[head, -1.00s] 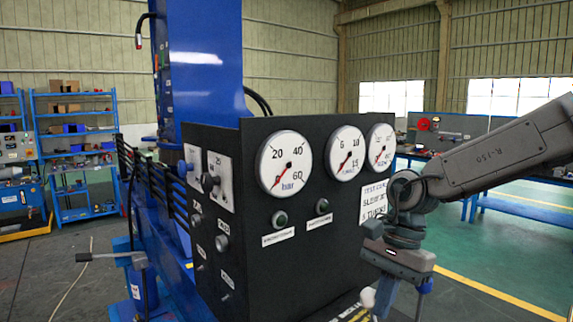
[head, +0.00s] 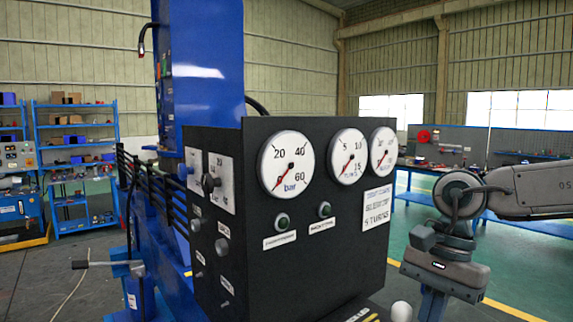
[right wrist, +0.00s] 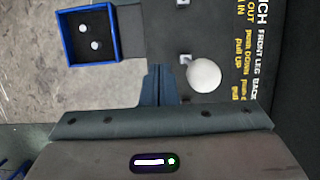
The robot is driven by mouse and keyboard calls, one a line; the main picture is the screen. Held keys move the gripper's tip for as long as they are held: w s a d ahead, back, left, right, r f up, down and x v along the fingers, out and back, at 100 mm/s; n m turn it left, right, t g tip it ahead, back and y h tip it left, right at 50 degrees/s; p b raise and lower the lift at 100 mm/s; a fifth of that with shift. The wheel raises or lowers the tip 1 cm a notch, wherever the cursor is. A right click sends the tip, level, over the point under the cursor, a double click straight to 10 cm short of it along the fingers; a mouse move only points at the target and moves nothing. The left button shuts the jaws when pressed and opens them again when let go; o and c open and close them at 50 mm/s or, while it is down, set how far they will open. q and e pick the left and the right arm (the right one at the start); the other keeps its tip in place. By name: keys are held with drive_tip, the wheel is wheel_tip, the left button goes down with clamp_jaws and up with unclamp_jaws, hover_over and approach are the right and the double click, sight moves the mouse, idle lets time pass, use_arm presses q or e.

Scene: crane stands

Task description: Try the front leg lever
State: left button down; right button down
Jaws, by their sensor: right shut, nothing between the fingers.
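A white ball knob (right wrist: 204,75) on a lever stands beside the label (right wrist: 262,48) reading FRONT LEG, PUSH DOWN, PULL UP in the right wrist view. Its top also shows at the bottom of the head view (head: 401,311). My right gripper (right wrist: 158,72) is shut and empty, with its fingertips just left of the knob in the wrist view and a small gap between. In the head view my right gripper (head: 434,312) is right of the knob, its fingertips cut off by the frame. My left gripper is not in view.
The black gauge panel (head: 310,240) stands left of my right arm. A blue-rimmed tray (right wrist: 118,35) with two white round things lies at upper left in the wrist view. Small metal brackets (right wrist: 185,59) sit near the knob. Open green floor (head: 535,255) lies to the right.

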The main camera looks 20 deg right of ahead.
wheel_tip(320, 180, up, 9)
drive_tip(key=p, duration=0.8)
drive_tip(key=shift+r, duration=0.15)
drive_tip(key=shift+s, duration=0.1)
